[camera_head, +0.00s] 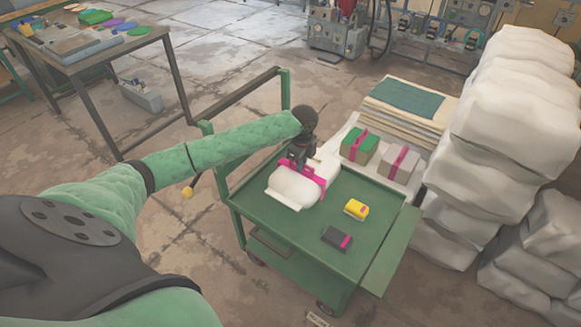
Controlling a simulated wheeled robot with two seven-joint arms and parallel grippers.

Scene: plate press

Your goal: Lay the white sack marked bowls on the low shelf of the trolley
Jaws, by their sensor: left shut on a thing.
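The white sack (288,189) is at the top tray of the green trolley (328,205), near its back left part. A pink band goes around it. I cannot read any mark on it. My left gripper (299,168) comes down over the sack from above and is shut on it, at the pink band. I cannot tell whether the sack rests on the tray or hangs just above it. The low shelf (290,275) shows only in part below the top tray. My right gripper is not in view.
A yellow block (356,209) and a dark block (337,238) lie on the top tray. Behind the trolley are a green box (359,146), a grey box (400,164) and stacked sheets (407,104). Piled white sacks (513,110) stand at right. Floor at the trolley's left is clear.

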